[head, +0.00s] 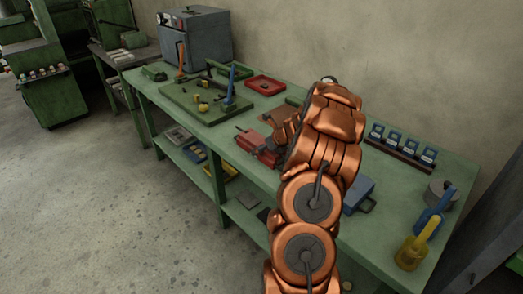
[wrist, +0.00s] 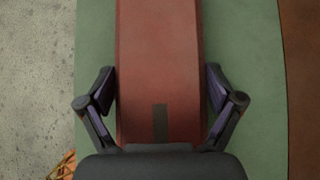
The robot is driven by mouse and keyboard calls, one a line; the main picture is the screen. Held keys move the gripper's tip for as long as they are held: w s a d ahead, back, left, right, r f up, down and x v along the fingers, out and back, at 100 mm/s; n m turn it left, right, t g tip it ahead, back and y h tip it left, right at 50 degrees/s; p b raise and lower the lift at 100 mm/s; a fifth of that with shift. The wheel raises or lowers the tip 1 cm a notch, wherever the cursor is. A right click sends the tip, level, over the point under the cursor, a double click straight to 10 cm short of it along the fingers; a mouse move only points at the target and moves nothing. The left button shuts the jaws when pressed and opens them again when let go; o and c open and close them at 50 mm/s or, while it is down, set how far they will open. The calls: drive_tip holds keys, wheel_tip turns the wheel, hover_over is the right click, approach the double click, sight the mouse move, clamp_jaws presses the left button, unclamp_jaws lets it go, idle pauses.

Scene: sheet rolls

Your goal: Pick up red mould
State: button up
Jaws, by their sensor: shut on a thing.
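The red mould (head: 257,147) is a dull red block near the front edge of the green bench, just left of my arm in the head view. In the wrist view the red mould (wrist: 157,50) runs up the middle of the picture, with a dark strip on its near part. My gripper (wrist: 161,88) has one finger on each side of the mould and is shut on it. In the head view my copper arm hides most of the gripper and the mould's right end. I cannot tell whether the mould is clear of the bench top.
The green bench (head: 150,86) carries a green board (head: 205,112) with small parts, a red tray (head: 266,85), a row of blue-and-white items (head: 402,146), a blue box (head: 358,192) and yellow and blue tools (head: 418,243). A grey cabinet (head: 195,40) stands behind.

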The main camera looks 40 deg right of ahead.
drive_tip(key=c, duration=0.5)
drive_tip(key=shift+r, duration=0.15)
